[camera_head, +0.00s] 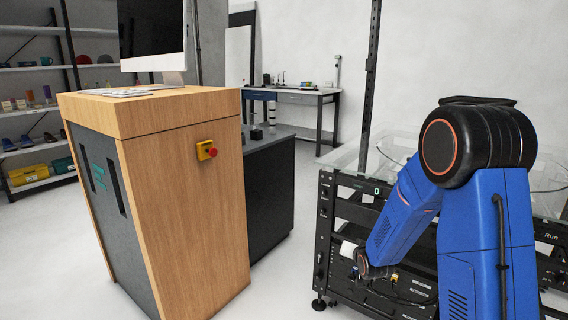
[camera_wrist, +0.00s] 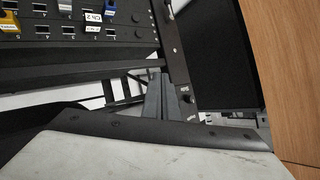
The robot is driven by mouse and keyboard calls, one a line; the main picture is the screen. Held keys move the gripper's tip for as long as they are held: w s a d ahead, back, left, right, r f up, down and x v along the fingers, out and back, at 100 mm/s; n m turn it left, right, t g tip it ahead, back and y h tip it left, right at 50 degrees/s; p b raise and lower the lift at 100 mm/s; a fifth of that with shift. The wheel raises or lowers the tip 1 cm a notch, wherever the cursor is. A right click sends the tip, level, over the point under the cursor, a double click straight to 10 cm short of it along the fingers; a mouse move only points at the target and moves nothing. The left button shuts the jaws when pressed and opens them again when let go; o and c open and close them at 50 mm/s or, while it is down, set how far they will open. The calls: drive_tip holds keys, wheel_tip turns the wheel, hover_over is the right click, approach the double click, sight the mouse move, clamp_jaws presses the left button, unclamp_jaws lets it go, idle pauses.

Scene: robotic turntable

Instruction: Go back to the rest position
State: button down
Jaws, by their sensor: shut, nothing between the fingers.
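My gripper (camera_wrist: 162,82) shows in the wrist view as two grey fingers lying together, with nothing between them. In the head view my blue arm rises at the right and bends down toward the black turntable frame (camera_head: 325,235). The end of the arm is in front of this frame, low down, and the fingers cannot be made out there. The clear round top (camera_head: 400,145) of the turntable is partly hidden behind my arm. The wrist view also shows a black panel (camera_wrist: 110,32) with labelled sockets beyond the fingers.
A wooden cabinet (camera_head: 185,220) with a red stop button (camera_head: 212,152) and a monitor (camera_head: 152,35) stands left of my arm. A dark grey cabinet (camera_head: 268,185) is behind it. Shelves (camera_head: 35,68) and a workbench (camera_head: 305,97) are farther back. Pale floor lies between cabinet and frame.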

drive_tip(key=s+d+r+n+g, duration=0.1)
drive_tip(key=s+d+r+g, duration=0.1)
drive_tip(key=s+r, duration=0.6)
drive_tip(key=s+d+r+n+g, duration=0.1)
drive_tip(key=s+r+g, duration=0.1)
drive_tip(key=s+r, duration=0.65)
drive_tip(key=s+d+r+n+g+h, duration=0.1)
drive_tip(key=s+r+g, duration=0.1)
drive_tip(key=s, duration=3)
drive_tip(key=shift+s+d+n+g, duration=0.3)
drive_tip(key=shift+s+g, duration=0.1)
drive_tip(key=shift+g, duration=0.5)
drive_tip(key=shift+r, duration=0.1)
